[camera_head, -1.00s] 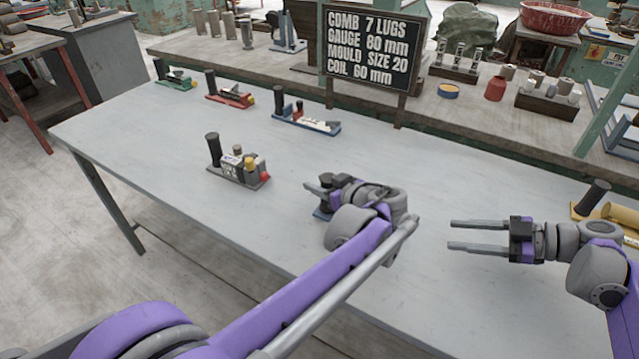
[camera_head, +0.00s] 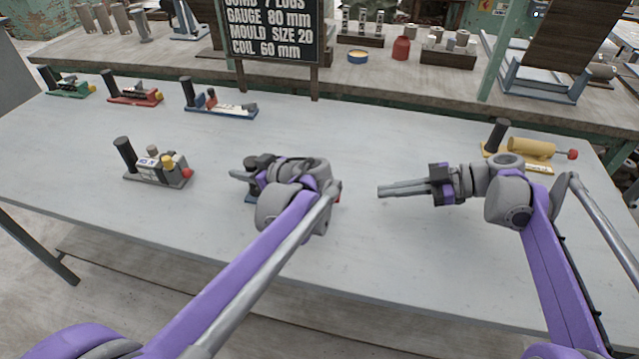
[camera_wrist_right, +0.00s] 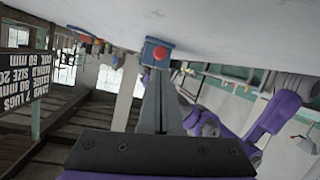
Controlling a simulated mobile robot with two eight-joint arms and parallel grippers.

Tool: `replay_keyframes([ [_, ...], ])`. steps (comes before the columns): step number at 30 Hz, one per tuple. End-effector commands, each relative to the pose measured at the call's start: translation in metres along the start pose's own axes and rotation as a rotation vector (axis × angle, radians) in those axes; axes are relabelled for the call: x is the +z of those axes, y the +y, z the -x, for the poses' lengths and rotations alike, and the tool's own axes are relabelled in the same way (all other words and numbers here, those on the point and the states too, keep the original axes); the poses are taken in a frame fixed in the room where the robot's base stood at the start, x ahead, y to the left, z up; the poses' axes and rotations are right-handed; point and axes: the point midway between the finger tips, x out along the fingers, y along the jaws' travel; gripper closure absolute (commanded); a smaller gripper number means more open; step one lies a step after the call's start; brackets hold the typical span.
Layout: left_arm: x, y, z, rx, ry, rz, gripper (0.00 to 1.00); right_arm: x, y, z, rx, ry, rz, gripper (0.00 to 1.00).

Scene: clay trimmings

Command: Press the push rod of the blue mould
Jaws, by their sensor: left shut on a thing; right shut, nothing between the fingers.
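The blue mould is mostly hidden behind my left gripper in the head view; a bit of its blue base (camera_head: 249,198) and a red end (camera_head: 337,200) show. In the right wrist view its blue end block (camera_wrist_right: 158,46) carries a round red knob (camera_wrist_right: 159,53), the push rod's end. My left gripper (camera_head: 243,175) is shut on the black upright handle at the mould's left end. My right gripper (camera_head: 383,190) is shut and empty, to the right of the mould, its fingers pointing left towards the red end with a gap between. In the right wrist view, the fingertips line up just below the knob.
A grey mould (camera_head: 158,176) stands left of the blue one. Green (camera_head: 70,88), red (camera_head: 135,98) and blue-and-white (camera_head: 222,107) devices stand along the back edge. A yellow device (camera_head: 530,150) stands behind my right arm. The table (camera_head: 400,260) is clear in front.

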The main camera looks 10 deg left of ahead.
Motion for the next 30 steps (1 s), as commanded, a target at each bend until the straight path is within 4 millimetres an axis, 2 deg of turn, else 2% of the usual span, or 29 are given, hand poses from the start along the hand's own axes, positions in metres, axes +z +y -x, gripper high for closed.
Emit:
replay_keyframes([
  [5, 0.000, 0.000, 0.000, 0.000, 0.000, 0.000, 1.00, 0.003, -0.001, 0.007, 0.006, 0.003, -0.184, 1.00],
  [18, 0.000, 0.000, 0.000, 0.000, 0.000, 0.000, 1.00, 0.015, -0.009, 0.038, 0.026, 0.039, -1.148, 1.00],
  [24, 0.000, 0.000, 0.000, 0.000, 0.000, 0.000, 1.00, 0.019, -0.013, 0.050, 0.024, 0.059, -1.533, 1.00],
  [30, 0.000, 0.000, 0.000, 0.000, 0.000, 0.000, 1.00, 0.022, -0.015, 0.057, 0.019, 0.072, -1.747, 1.00],
])
